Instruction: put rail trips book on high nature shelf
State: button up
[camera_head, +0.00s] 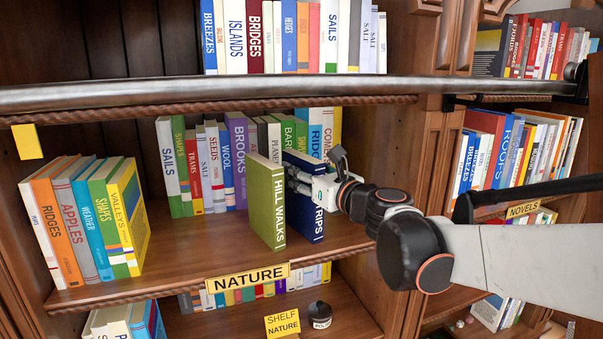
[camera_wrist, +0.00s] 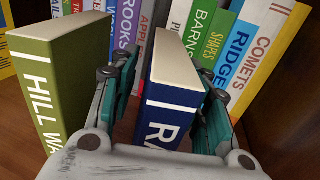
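The rail trips book (camera_head: 303,215) is dark blue with a white title ending in "TRIPS". It stands upright on the shelf with the NATURE plaque (camera_head: 247,278), just right of the green Hill Walks book (camera_head: 267,205). In the wrist view the rail trips book (camera_wrist: 172,100) shows its cream top and blue spine, with Hill Walks (camera_wrist: 58,85) to its left. My gripper (camera_wrist: 168,95) is open, with one finger on each side of the rail trips book. A narrow gap shows at the left finger; the right finger is close against or touching the book. My gripper partly hides its spine.
A row of books (camera_head: 230,165) stands behind, and a leaning group (camera_head: 88,220) stands at the left. Bare shelf lies between that group and Hill Walks. A metal rail (camera_head: 200,92) crosses above the shelf. A yellow SHELF NATURE note (camera_head: 282,323) and a dark round pot (camera_head: 320,312) are below.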

jog(key=b+v, duration=0.2)
jog(key=v, duration=1)
jog(key=d+r+m+t+h, duration=0.25)
jog(key=d+m+h, duration=0.25)
jog(key=d+m, duration=0.5)
jog(key=s+d+f+m+g+h, duration=0.1)
jog(key=s+d+f+m+h, duration=0.25)
jog(key=m, duration=0.65)
jog(key=s+d+f+m+g+h, duration=0.1)
jog(key=s+d+f+m+h, duration=0.3)
jog(key=m, duration=0.5)
jog(key=s+a+f+m+g+y, duration=0.1)
jog(key=s+f+m+g, duration=0.3)
jog(key=f, duration=0.5)
jog(key=s+a+f+m+g+y, duration=0.1)
jog(key=s+a+f+m+g, duration=0.2)
jog(key=s+f+m, duration=0.6)
jog(key=shift+s+a+m+g, duration=0.3)
jog(key=shift+a+m+g, duration=0.1)
jog(key=shift+g, duration=0.35)
